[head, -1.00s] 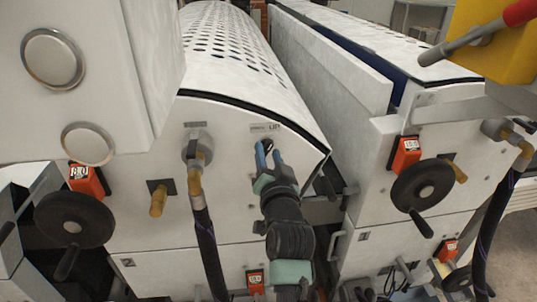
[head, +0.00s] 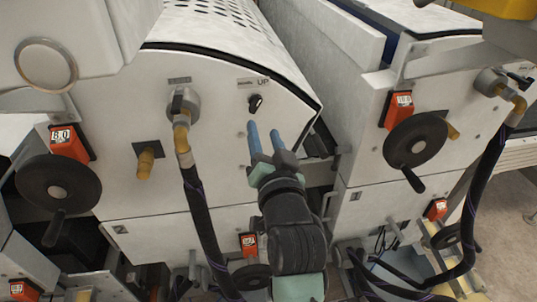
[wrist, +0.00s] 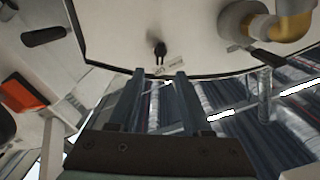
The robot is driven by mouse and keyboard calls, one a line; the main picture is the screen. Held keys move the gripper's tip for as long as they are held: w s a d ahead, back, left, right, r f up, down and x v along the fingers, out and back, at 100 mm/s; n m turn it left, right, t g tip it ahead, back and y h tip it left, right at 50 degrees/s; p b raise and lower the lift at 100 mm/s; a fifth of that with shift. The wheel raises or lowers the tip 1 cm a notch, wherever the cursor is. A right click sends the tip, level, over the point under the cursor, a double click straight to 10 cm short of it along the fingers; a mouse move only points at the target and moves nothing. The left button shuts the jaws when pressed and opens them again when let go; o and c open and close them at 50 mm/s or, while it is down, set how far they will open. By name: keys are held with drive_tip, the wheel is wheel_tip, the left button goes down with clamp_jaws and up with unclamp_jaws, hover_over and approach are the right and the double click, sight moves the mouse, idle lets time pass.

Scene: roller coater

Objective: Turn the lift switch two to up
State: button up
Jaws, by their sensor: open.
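The lift switch, a small black knob (head: 255,103), sits on the white front panel just below a label with the word UP (head: 262,83). In the wrist view the knob (wrist: 160,50) is dark and its narrow end appears to point toward the label (wrist: 164,69); its exact angle is hard to tell. My gripper (head: 264,128) has two blue fingers, apart from each other with nothing between them. It is below the switch in the head view, clear of the knob. In the wrist view the fingertips (wrist: 160,72) lie either side of the knob's line.
A valve with a brass elbow and black hose (head: 183,110) is left of the switch. A black handwheel (head: 58,182) and orange counter (head: 70,142) are further left. Another handwheel (head: 415,140) is on the right-hand machine. A gap separates the machines.

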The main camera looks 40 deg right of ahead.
drive_tip(key=shift+b+v, duration=0.5)
drive_tip(key=shift+v, duration=1.6)
